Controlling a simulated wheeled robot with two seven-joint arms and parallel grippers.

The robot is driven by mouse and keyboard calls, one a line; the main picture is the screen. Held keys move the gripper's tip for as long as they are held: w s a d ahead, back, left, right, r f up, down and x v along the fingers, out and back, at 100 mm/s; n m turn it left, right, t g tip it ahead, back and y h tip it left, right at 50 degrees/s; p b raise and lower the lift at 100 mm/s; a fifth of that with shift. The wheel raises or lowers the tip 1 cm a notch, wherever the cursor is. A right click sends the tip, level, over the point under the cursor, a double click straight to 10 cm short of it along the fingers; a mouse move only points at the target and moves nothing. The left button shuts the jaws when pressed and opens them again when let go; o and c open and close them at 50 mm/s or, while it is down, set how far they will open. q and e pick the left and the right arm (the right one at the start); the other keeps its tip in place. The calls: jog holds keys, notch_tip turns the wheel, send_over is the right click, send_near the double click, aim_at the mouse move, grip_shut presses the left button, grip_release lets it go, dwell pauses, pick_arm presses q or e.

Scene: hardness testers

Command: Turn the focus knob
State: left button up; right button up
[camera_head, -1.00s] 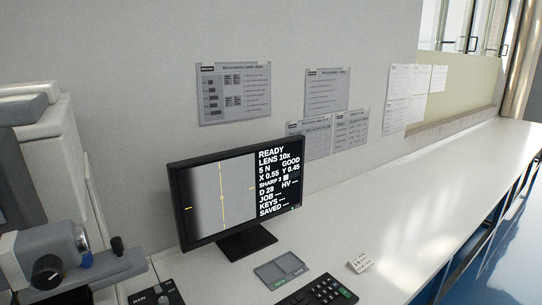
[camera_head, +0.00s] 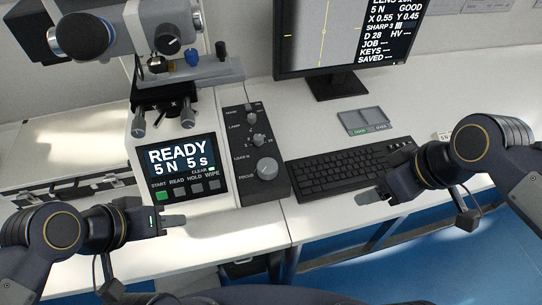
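The focus knob (camera_head: 267,169) is a large round silver knob at the lower end of a black control panel (camera_head: 238,150), beside the printed word FOCUS. My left gripper (camera_head: 174,222) is in front of the tester, below and to the left of the knob, apart from it and pointing right. My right gripper (camera_head: 368,197) is over the table's front edge, right of the knob and pointing left. Nothing shows held in either one. The side-on angle hides the gaps between the fingers. The monitor (camera_head: 345,50) shows SHARP 3 and a grey picture with yellow lines.
The tester's screen (camera_head: 181,160) reads READY, 5 N, 5 s, with buttons below. Smaller knobs (camera_head: 260,140) sit higher on the panel. A black keyboard (camera_head: 340,172) lies right of it, and a grey two-part plate (camera_head: 363,120) behind. Blue floor shows beyond the front edge.

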jog(key=w+a+n+g+h+b, duration=0.1)
jog(key=w+a+n+g+b, duration=0.1)
jog(key=w+a+n, duration=0.7)
jog(key=n+g+h+b, duration=0.1)
jog(key=n+h, duration=0.1)
jog(key=n, duration=1)
send_over(268, 165)
notch_tip(268, 165, down, 5)
jog(key=shift+f, duration=0.4)
notch_tip(268, 165, down, 7)
jog(key=shift+f+b, duration=0.1)
jog(key=shift+b, duration=0.3)
jog(key=c, duration=1)
